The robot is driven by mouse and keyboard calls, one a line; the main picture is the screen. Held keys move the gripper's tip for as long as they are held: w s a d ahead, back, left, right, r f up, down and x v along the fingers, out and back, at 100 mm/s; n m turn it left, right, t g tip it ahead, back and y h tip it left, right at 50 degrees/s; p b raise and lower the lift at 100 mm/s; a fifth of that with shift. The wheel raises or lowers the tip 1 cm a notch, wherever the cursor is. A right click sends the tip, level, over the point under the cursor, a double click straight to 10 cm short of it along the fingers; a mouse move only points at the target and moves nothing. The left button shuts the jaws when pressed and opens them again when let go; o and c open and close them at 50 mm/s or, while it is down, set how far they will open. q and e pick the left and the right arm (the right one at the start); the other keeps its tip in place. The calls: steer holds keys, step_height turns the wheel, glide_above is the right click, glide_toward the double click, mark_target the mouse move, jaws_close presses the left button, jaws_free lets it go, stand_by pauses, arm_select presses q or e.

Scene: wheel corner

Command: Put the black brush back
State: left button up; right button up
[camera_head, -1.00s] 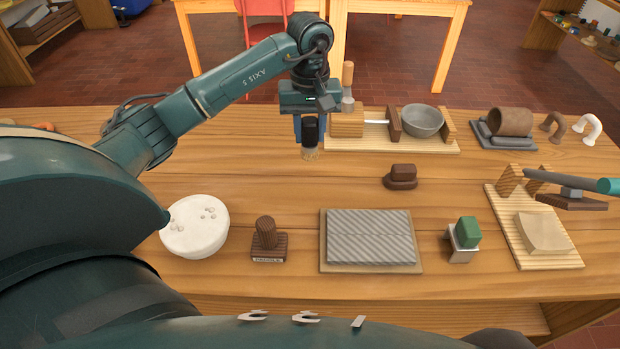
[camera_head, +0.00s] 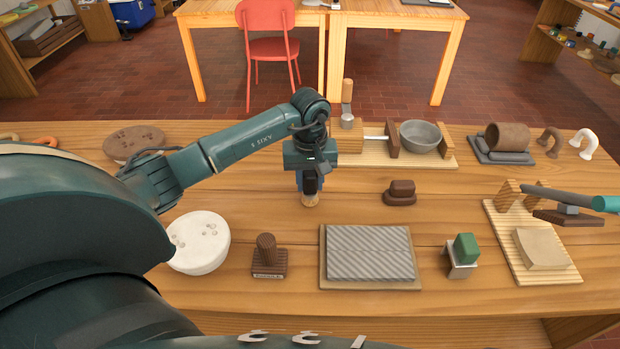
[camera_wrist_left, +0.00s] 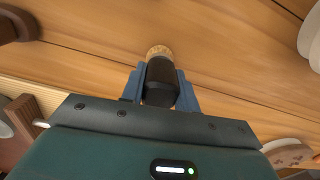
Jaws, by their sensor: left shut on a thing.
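My left gripper (camera_head: 310,184) is shut on the black brush and holds it with its tan bristle end pointing down over the middle of the workbench. In the left wrist view the black brush (camera_wrist_left: 161,83) sits between the two blue fingers, its tan end beyond the fingertips. In the head view the brush (camera_head: 311,199) is mostly hidden by the fingers, and only its light tip shows low over the wood. I cannot tell whether the tip touches the bench. My right gripper is not in view.
A brown stacked block (camera_head: 400,192) lies right of the gripper. A grey ridged slab (camera_head: 370,254), a dark ribbed block (camera_head: 268,258) and a white round slab (camera_head: 199,243) stand nearer. A grey bowl (camera_head: 420,136) is behind. Bare wood surrounds the brush tip.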

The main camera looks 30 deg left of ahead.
mark_target(309, 173)
arm_select(q)
steer(key=shift+f, duration=0.1)
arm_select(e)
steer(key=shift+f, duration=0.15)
arm_select(q)
steer(key=shift+f+b, duration=0.15)
steer(key=shift+b, duration=0.15)
steer(key=o, duration=1)
steer(key=shift+c, duration=0.2)
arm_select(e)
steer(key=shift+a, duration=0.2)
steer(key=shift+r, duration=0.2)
arm_select(q)
steer(key=shift+d+p, duration=0.1)
steer(key=shift+p, duration=0.35)
step_height(309, 173, up, 5)
steer(key=shift+f+b, duration=0.1)
steer(key=shift+b, duration=0.85)
step_height(309, 173, up, 8)
steer(key=shift+s+r+b, duration=0.2)
steer(key=shift+r+b, duration=0.05)
steer(key=shift+b, duration=0.05)
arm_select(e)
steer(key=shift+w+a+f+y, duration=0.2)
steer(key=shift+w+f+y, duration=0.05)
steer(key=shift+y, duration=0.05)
